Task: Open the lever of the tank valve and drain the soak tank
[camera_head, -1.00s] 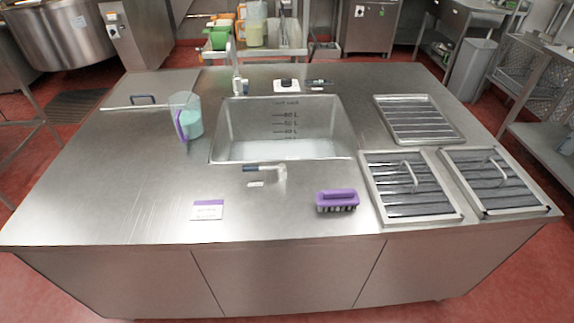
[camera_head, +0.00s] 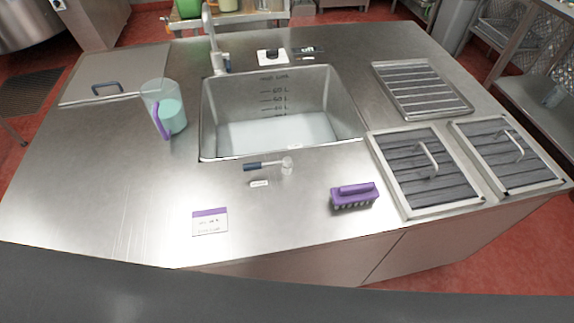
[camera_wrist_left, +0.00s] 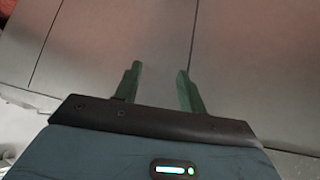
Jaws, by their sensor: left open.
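The soak tank (camera_head: 332,90) is a square steel basin sunk in the counter, with litre marks on its back wall and pale liquid (camera_head: 278,132) at the bottom. The valve lever (camera_head: 256,166), with a dark blue grip, lies on the counter in front of the tank, pointing left from a pale round pivot (camera_head: 287,164). A small label (camera_head: 259,183) sits just below it. My left gripper (camera_wrist_left: 158,78) is open and empty in the left wrist view, facing steel panels, with no lever in sight there. My right gripper is in neither view.
A jug (camera_head: 170,112) with a purple handle and teal liquid stands left of the tank. A purple brush (camera_head: 354,195) and a purple-striped card (camera_head: 209,222) lie near the front edge. Slatted trays (camera_head: 427,171) fill the right side. A faucet (camera_head: 214,45) stands behind the tank.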

